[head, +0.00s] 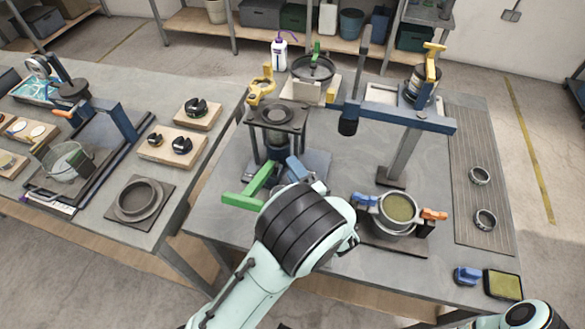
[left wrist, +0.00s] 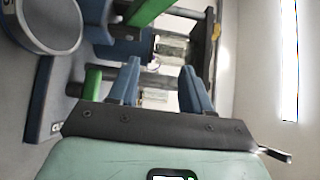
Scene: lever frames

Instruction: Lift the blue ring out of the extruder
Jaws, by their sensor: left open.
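The frame with a dark square top plate and posts (head: 258,148), which I take for the extruder, stands at the left of the middle table. A round dark collar (head: 277,114) sits on its top plate. I cannot make out a clearly blue ring in it. A green lever (head: 242,201) sticks out low at its front. My left gripper (head: 298,169) is close in front of the frame, partly hidden by my wrist. My right gripper is out of view.
A yellow tool (head: 262,86) and a dark pan (head: 313,68) are behind the frame. A press column (head: 402,155) and an orange-and-blue-handled pot (head: 398,208) stand to the right. Two rings (head: 480,176) lie on a ribbed mat. A second table is at left.

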